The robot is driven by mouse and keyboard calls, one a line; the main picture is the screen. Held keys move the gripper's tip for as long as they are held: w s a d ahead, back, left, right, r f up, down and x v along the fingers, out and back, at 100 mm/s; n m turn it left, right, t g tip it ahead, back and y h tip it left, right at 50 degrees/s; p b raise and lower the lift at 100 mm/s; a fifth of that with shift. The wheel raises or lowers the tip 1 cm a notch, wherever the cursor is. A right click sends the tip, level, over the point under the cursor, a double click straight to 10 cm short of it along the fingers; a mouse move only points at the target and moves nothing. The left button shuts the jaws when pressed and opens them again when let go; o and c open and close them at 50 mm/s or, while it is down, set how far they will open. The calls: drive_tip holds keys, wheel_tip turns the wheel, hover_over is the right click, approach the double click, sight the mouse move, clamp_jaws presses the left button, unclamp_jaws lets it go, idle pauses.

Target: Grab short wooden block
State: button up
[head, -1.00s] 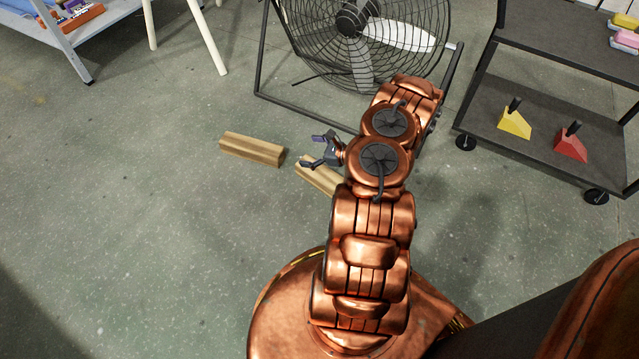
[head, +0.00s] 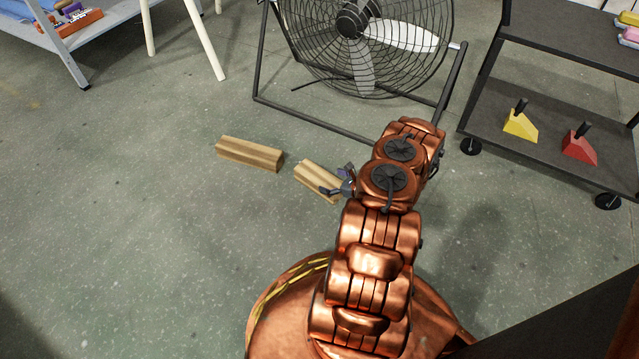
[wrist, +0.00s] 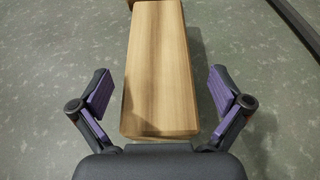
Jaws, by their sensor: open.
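Two light wooden blocks lie on the floor. The nearer, seemingly shorter block (head: 314,178) is beside my gripper (head: 338,179), which partly covers its right end. The longer block (head: 249,153) lies apart to the left. In the wrist view, the near block (wrist: 160,60) extends away between the two purple-padded fingers of my gripper (wrist: 160,92). The fingers are spread, with a gap on each side of the block. The wrist view does not clearly show how high the fingers are over the floor.
A black floor fan (head: 362,40) stands behind the blocks, its frame reaching near my arm. A dark cart (head: 550,95) with a yellow and a red tool is at right. A grey-blue shelf (head: 62,48) is at upper left. Floor left of the blocks is clear.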

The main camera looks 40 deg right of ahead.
sight(322, 178)
drive_tip(key=shift+b+x, duration=0.85)
drive_tip(key=shift+x, duration=1.05)
drive_tip(key=shift+a+r, duration=0.1)
drive_tip(key=shift+a, duration=0.05)
drive_tip(key=c, duration=1.5)
drive_tip(key=shift+c, duration=0.5)
drive_tip(key=shift+r, duration=0.1)
